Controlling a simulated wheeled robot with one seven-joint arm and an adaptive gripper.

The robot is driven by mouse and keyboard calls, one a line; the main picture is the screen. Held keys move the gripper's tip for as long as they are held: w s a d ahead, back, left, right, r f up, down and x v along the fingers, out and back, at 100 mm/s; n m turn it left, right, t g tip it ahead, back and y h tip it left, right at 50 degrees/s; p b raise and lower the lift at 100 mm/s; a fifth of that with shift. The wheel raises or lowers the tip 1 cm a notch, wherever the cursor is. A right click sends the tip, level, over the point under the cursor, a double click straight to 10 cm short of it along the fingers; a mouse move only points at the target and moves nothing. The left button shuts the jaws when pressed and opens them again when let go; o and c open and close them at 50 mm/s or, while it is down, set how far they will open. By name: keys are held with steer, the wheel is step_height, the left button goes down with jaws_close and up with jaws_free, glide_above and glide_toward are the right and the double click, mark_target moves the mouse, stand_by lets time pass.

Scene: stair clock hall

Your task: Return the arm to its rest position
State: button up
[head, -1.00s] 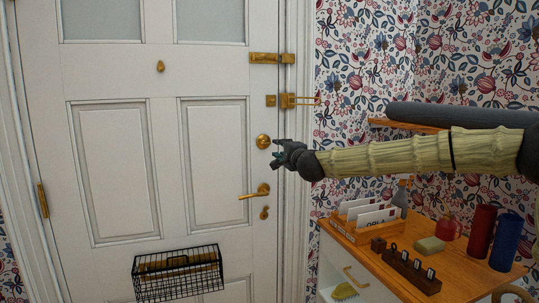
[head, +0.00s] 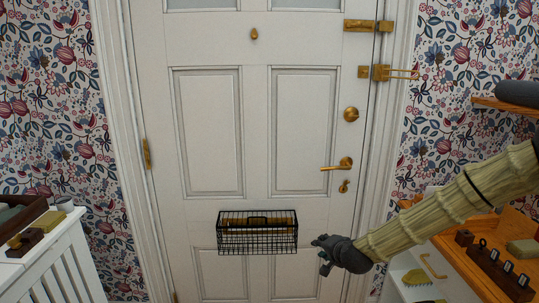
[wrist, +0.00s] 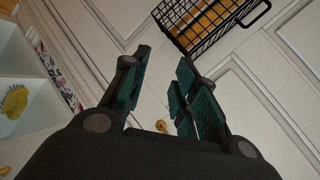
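My gripper (head: 322,254) is in front of the lower right part of the white door (head: 206,150), just right of the black wire basket (head: 258,236). In the wrist view my gripper (wrist: 160,75) has its two teal-padded fingers apart with nothing between them. The wire basket also shows in the wrist view (wrist: 215,25), beyond the fingertips. My arm comes in from the right, over the front of the wooden-topped cabinet (head: 455,262).
The brass lever handle (head: 338,165), round knob (head: 351,114) and bolt (head: 368,25) are on the door's right side. A dark stand (head: 500,275) and a sponge (head: 522,250) are on the cabinet. A white railing (head: 50,265) stands at left.

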steer(key=s+a+f+n+g+p, duration=0.15)
steer(key=s+f+n+g, duration=0.4)
steer(key=s+f, duration=1.85)
steer(key=s+d+f+n+g+h, duration=0.1)
steer(key=s+d+g, duration=0.1)
steer(key=s, duration=0.8)
steer(key=s+d+f+n+g+p, duration=0.1)
steer(key=s+d+n+g, duration=0.1)
steer(key=s, duration=0.8)
steer(key=s+d+f+n+g+h+p, duration=0.1)
steer(key=s+d+g, duration=0.1)
steer(key=s, duration=0.7)
steer(key=shift+s+d+h, duration=0.15)
steer(key=shift+s+h, duration=0.15)
steer(key=shift+s, duration=0.1)
steer(key=shift+s, duration=0.1)
steer(key=shift+c, duration=0.4)
